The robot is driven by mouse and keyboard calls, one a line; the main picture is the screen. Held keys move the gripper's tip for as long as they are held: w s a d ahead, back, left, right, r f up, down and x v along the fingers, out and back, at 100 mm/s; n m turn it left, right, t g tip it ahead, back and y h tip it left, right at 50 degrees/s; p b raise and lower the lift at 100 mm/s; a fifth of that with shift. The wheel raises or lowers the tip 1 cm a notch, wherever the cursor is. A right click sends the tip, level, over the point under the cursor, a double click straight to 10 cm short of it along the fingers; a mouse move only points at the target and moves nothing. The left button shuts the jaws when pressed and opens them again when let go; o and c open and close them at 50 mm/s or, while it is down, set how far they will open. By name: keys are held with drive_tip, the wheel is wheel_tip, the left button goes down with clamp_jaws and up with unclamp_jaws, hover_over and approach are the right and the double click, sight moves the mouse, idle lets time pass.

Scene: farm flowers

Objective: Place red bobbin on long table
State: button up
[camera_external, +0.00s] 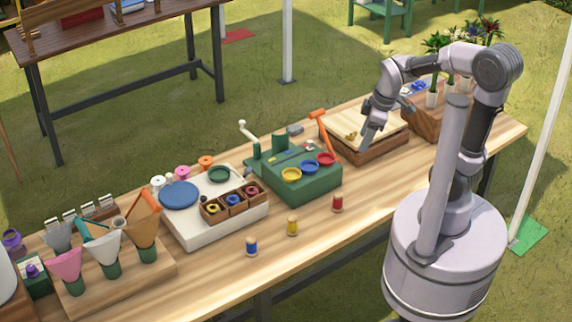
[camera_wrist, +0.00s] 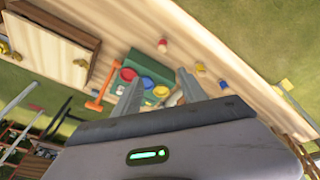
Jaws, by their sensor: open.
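The red bobbin (camera_external: 337,203) stands upright on the long wooden table (camera_external: 420,160), near its front edge. It is the rightmost of three bobbins in a row, beside a yellow bobbin (camera_external: 292,226) and a blue bobbin (camera_external: 251,246). In the wrist view the red bobbin (camera_wrist: 163,45) is above the fingers, touching nothing of mine. My gripper (camera_external: 388,122) is open and empty, raised over the table by the wooden box. Its two spread fingers also show in the wrist view (camera_wrist: 157,80).
A green stand (camera_external: 290,180) with coloured cups is behind the bobbins. A white tray (camera_external: 240,215) with spools is left of it. A wooden box (camera_external: 370,145) and potted flowers are at the right. The front strip right of the red bobbin is clear.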

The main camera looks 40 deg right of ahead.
drive_tip(key=s+r+m+t+b, duration=0.2)
drive_tip(key=s+m, duration=0.5)
drive_tip(key=m, duration=0.6)
drive_tip(key=shift+s+d+r+m+t+y, duration=0.2)
drive_tip(key=shift+d+r+m+t+y, duration=0.15)
drive_tip(key=shift+r, duration=0.45)
